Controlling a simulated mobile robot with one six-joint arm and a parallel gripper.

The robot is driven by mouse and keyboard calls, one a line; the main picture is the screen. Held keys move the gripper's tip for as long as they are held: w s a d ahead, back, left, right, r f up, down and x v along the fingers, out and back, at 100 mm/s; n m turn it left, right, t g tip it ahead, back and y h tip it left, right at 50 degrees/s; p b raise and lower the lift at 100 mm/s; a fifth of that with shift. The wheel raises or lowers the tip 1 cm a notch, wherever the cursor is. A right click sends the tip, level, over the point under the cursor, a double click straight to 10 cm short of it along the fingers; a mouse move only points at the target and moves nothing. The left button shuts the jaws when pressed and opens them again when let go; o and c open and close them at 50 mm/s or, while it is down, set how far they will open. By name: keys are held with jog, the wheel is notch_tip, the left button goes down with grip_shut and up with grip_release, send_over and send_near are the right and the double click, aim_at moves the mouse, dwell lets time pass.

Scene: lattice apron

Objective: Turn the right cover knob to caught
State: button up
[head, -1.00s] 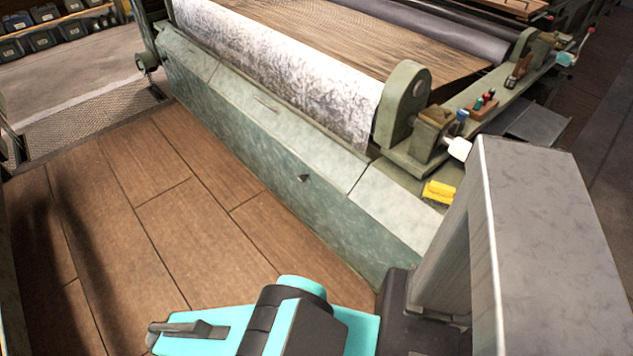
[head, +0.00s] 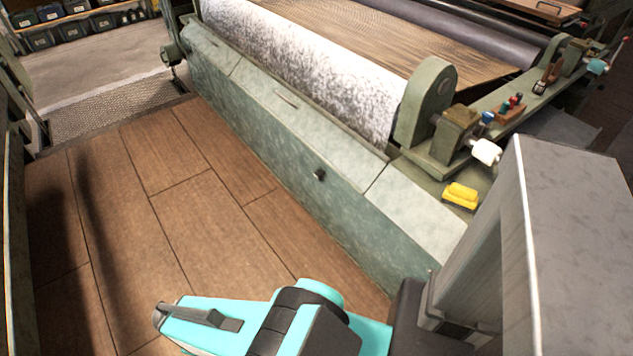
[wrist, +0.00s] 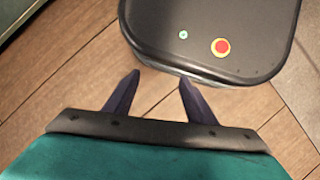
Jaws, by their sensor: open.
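A small dark knob (head: 319,175) sits on the sloping front of the long green cover (head: 290,150), right of its middle. It is the only cover knob I can make out, and which way it is turned is too small to tell. My gripper (wrist: 160,78) is open and empty in the wrist view, its two dark fingers apart over the plank floor. The knob does not show in the wrist view. In the head view my teal arm is low in front of the cover, well apart from the knob, and I cannot make out the fingers there.
A white patterned roller (head: 310,70) lies behind the cover. A yellow block (head: 461,195) and a white-ended handle (head: 486,151) are at the cover's right end. The plank floor (head: 190,220) left of the cover is clear. Shelved bins (head: 75,25) stand far back left.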

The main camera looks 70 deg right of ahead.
jog(key=w+d+f+n+h+b, duration=0.2)
jog(key=w+d+b, duration=0.2)
jog(key=d, duration=0.5)
jog(key=w+d+f+n+h+b, duration=0.1)
jog(key=w+d+f+h+b, duration=0.2)
jog(key=d, duration=0.6)
jog(key=n+g+h+b, duration=0.5)
jog(key=n+h+b, duration=0.25)
jog(key=b, duration=1.45)
send_near(316, 177)
jog(key=shift+m+h, duration=0.35)
jog(key=shift+m, duration=0.1)
jog(key=v, duration=0.4)
jog(key=shift+s+a, duration=0.1)
jog(key=shift+a, duration=0.4)
jog(key=shift+f, duration=0.1)
jog(key=b+x, duration=0.4)
jog(key=x, duration=1)
